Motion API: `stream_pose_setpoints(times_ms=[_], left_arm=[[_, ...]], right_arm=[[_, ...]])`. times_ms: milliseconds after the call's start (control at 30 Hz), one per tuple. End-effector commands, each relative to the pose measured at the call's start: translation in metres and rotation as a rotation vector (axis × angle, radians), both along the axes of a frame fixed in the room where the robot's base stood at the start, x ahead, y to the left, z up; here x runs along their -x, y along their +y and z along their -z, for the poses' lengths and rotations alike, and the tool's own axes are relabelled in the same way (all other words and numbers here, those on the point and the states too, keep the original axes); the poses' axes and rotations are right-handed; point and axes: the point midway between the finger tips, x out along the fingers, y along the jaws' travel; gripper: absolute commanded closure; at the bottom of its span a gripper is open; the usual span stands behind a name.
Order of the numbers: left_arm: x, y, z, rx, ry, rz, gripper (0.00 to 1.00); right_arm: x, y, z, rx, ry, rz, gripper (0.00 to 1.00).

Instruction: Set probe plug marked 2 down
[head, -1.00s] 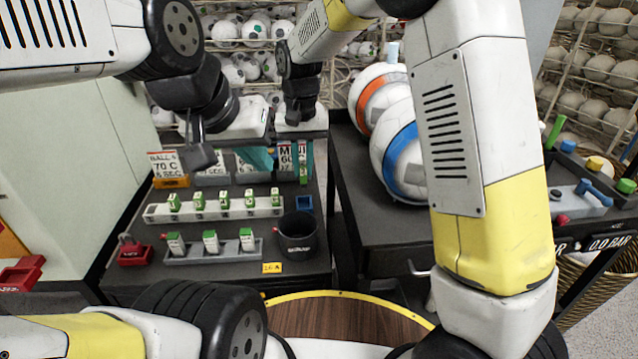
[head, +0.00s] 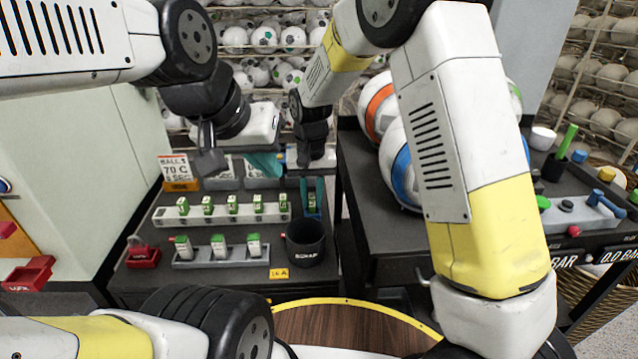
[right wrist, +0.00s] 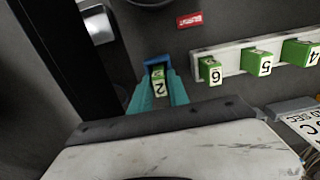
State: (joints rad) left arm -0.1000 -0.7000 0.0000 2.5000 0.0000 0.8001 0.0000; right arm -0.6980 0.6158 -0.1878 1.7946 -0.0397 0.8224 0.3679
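The probe plug marked 2 (right wrist: 159,84) is green with a white label, between the teal fingers of my right gripper (right wrist: 158,92), which looks shut on it. The plug is at a small blue holder (right wrist: 157,61); how deep it sits I cannot tell. In the head view the plug (head: 312,201) shows between the right gripper's fingers (head: 312,194), at the right end of the long plug rack. My left gripper (head: 264,164) is higher, behind the racks near the sign cards; whether it is open or shut is unclear.
A long pale rack (head: 221,213) holds several green plugs, and a shorter rack (head: 222,257) stands before it. A black scrap cup (head: 306,243) stands close in front of the blue holder. A red lock block (head: 143,253) is at left. Striped balls (head: 379,106) lie at right.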

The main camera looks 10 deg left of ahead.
Motion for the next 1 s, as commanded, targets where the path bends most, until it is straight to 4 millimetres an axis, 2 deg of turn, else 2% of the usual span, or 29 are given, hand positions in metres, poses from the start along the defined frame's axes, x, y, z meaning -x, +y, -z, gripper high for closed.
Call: stream_pose_setpoints(times_ms=[33,67,367,467,567,800,1000], left_arm=[[0.0,0.0,0.0,0.0,0.0,0.0,1.0],[0.0,0.0,0.0,0.0,0.0,0.0,1.0],[0.0,0.0,0.0,0.0,0.0,0.0,1.0],[0.0,0.0,0.0,0.0,0.0,0.0,1.0],[0.0,0.0,0.0,0.0,0.0,0.0,1.0],[0.0,0.0,0.0,0.0,0.0,0.0,1.0],[0.0,0.0,0.0,0.0,0.0,0.0,1.0]], right_arm=[[0.0,0.0,0.0,0.0,0.0,0.0,0.67],[0.0,0.0,0.0,0.0,0.0,0.0,0.62],[0.0,0.0,-0.001,0.0,0.0,0.0,0.62],[0.0,0.0,-0.007,-0.001,-0.002,0.0,0.62],[0.0,0.001,-0.02,-0.003,-0.003,0.0,0.62],[-0.001,0.0,-0.073,-0.003,-0.005,0.0,0.62],[-0.001,0.001,-0.108,-0.002,-0.003,-0.001,0.62]])
